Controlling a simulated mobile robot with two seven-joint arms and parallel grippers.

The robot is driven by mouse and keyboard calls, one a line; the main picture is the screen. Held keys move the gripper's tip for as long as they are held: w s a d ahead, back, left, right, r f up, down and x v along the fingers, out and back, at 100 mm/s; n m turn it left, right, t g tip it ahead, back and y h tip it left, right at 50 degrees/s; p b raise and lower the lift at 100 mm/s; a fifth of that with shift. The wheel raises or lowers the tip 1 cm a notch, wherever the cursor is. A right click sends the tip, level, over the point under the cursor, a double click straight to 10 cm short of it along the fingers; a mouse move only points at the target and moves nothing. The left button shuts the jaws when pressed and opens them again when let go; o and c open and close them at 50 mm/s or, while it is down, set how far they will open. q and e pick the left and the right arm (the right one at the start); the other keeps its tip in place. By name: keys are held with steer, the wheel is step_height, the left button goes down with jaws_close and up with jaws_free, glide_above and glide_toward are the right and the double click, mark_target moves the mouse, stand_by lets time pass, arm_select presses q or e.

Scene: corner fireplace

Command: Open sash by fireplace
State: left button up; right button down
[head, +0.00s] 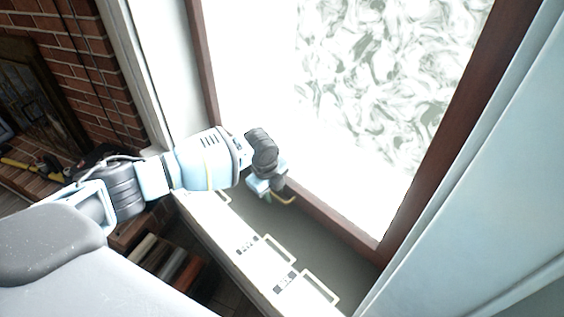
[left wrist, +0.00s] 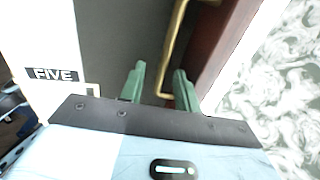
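The sash is a tall window with a dark reddish-brown wooden frame (head: 335,225) and bright, swirl-patterned glass (head: 380,80). Its frame also shows in the left wrist view (left wrist: 222,45). A brass bar handle (left wrist: 174,50) runs beside the frame, its bent lower end between my fingers in the picture. My left gripper (head: 270,188) is at the lower part of the sash, largely hidden by its own wrist in the head view. In the left wrist view its two green fingers (left wrist: 160,78) stand apart, one on each side of the handle's end. I cannot tell whether they touch it.
Below the window is a white front (head: 245,250) with labels and pale handles; one label reads FIVE (left wrist: 52,74). Books (head: 172,262) stand lower down. A brick fireplace wall (head: 85,75) is at the left, and a pale panel (head: 480,170) borders the right.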

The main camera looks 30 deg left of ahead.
arm_select(q)
jaws_close()
steer(key=shift+f, duration=0.1)
